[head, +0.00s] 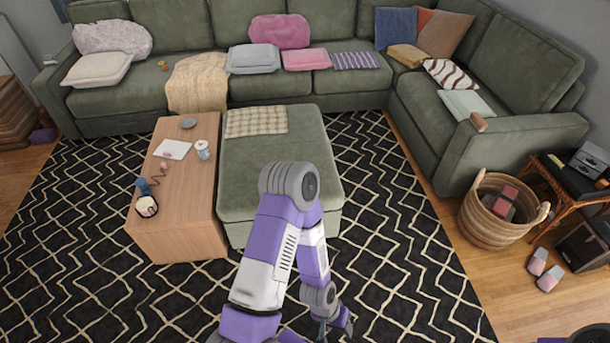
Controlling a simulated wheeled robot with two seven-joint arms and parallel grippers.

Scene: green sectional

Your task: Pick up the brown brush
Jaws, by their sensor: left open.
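A small brown object (478,121), which looks like the brown brush, lies on the near armrest at the right end of the green sectional (545,128). It is too small to make out bristles. My left arm rises from the bottom middle and bends back down. My left gripper (324,332) is at the bottom edge over the patterned rug, partly cut off, open and far from the brown object. My right gripper is not in view.
A wooden coffee table (180,225) and a green ottoman (265,165) stand left of centre. A wicker basket (490,230) stands below the armrest, with a dark side table (565,185) to its right. The rug between ottoman and basket is clear.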

